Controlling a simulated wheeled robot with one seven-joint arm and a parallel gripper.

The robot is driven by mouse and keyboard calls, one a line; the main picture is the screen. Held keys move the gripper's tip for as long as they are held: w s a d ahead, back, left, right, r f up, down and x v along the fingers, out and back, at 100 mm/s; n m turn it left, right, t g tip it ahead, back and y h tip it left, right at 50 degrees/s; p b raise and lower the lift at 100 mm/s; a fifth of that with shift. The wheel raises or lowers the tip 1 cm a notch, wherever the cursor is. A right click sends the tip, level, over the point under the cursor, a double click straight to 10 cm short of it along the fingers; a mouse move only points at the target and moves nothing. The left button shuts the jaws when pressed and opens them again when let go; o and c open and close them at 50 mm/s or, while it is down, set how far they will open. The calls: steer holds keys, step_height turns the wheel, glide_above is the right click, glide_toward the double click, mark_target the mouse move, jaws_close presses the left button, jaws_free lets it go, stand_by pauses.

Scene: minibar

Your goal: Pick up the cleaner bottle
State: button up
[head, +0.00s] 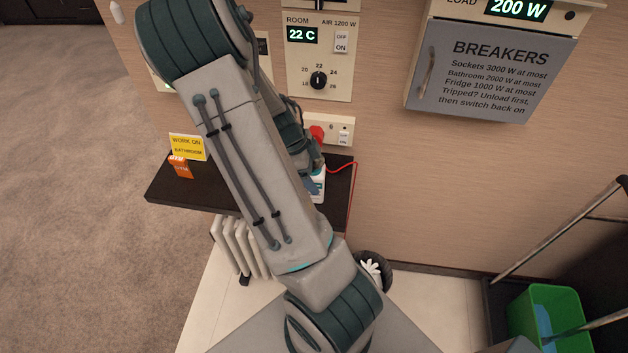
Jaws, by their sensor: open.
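A white and blue item (316,186), apparently the cleaner bottle, stands on the dark shelf (190,198) against the wall. My arm hides much of it. A red part (317,133) shows just above it, in front of the socket panel; I cannot tell whether it is the bottle's top or a plug. My gripper (314,162) is at the bottle, mostly hidden behind my arm. It is open; I cannot tell whether its fingers are around or beside the bottle.
An orange box (181,168) and a yellow sign (187,147) are on the shelf's left. A red cable (354,182) hangs at its right end. A white radiator (238,250) is below. A green bin (548,318) stands at right. A grey breaker box (490,75) juts from the wall.

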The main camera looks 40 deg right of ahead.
steer(key=c, duration=1.4)
steer(key=shift+r, duration=0.1)
